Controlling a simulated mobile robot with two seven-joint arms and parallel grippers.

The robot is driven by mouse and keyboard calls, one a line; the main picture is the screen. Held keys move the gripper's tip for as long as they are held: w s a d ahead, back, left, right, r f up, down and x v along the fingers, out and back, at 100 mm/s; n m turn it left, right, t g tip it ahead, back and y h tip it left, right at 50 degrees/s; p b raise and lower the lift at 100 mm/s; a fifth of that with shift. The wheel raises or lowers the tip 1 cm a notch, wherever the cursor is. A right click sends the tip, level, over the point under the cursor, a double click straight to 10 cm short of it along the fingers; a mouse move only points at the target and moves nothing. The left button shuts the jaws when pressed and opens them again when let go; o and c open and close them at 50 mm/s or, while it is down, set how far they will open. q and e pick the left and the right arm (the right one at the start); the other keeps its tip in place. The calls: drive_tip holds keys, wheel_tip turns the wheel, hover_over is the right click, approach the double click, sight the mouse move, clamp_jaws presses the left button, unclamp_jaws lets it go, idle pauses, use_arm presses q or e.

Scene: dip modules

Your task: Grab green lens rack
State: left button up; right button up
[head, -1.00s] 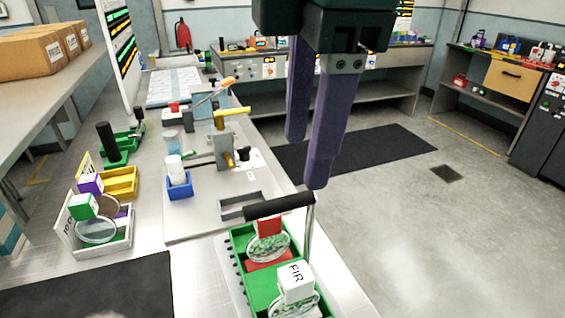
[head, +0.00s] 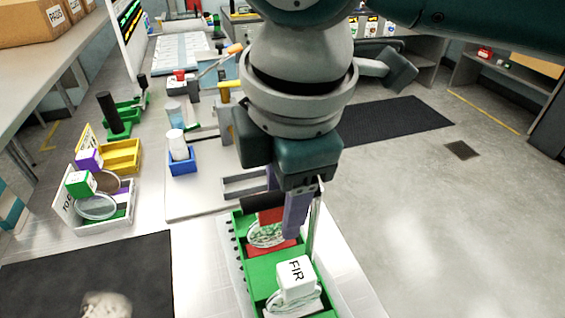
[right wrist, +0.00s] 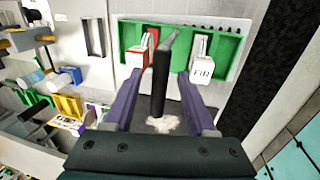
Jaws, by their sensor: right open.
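The green lens rack (head: 262,270) stands on the bench at the lower middle of the head view. It holds a red-capped lens and a white block marked FIR (head: 296,279). Its black bar handle (head: 256,201) is partly hidden by my right gripper (head: 285,208). In the right wrist view the rack (right wrist: 226,50) lies ahead, and the handle (right wrist: 160,85) runs between the two purple fingers of the open right gripper (right wrist: 160,95). The fingers are apart from each other, on either side of the handle. My left gripper is not in view.
A white box with lenses (head: 104,222), a yellow bin (head: 122,158) and a blue holder (head: 183,164) stand to the left. A dark mat (head: 60,275) with a pale blurred object (head: 106,305) lies at lower left. Open floor is on the right.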

clamp_jaws()
idle(0.4)
idle(1.0)
